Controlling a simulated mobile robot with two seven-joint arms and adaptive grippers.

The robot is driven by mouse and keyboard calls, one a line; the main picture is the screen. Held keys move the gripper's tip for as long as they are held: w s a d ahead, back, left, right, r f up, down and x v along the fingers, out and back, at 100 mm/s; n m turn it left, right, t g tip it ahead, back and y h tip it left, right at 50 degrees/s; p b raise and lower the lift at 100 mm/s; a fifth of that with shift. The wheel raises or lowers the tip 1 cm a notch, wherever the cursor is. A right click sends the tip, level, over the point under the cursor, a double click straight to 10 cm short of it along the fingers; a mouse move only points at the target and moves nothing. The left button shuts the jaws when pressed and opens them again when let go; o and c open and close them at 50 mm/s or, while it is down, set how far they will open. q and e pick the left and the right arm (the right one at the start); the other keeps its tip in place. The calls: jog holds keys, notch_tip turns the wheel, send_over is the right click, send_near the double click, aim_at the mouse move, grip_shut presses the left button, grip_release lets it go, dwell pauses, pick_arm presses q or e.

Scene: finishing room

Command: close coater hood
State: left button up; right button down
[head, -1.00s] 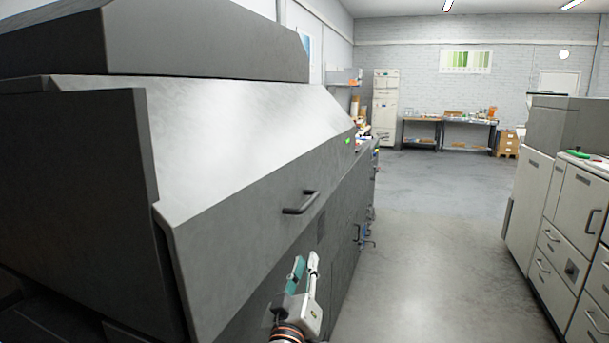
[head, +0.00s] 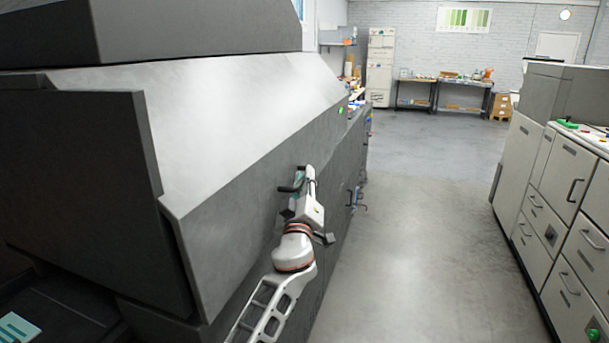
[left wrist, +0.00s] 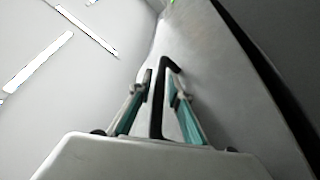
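The coater is a large dark grey machine on the left of the head view. Its hood (head: 225,120) has a light sloped top and a darker front face with a black bar handle (head: 287,188). The hood's left end stands out from the side panel with a dark gap; I cannot tell how far open it is. My left gripper (head: 304,182) is at the handle. In the left wrist view the handle (left wrist: 157,105) runs between the two teal-padded fingers, which look apart with narrow gaps beside the bar. My right gripper is not in view.
Pale cabinets with drawers (head: 560,205) line the right side. Clear grey floor (head: 405,240) lies between them and the coater. A teal and white item (head: 17,328) lies at the lower left. Tables (head: 462,95) and a tall white cabinet (head: 381,65) stand at the back.

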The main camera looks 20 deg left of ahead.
pick_arm(q)
jog(key=shift+w+r, duration=0.1)
jog(key=shift+w, duration=0.2)
grip_shut()
jog(key=shift+a, duration=0.1)
jog(key=a+f+b, duration=0.1)
jog(key=f+b, duration=0.1)
jog(key=shift+a+m+b, duration=0.35)
jog(key=shift+a+m, duration=0.05)
jog(key=shift+a+f+h+b, duration=0.2)
jog(key=shift+a+h+b, duration=0.1)
jog(key=shift+a, duration=0.1)
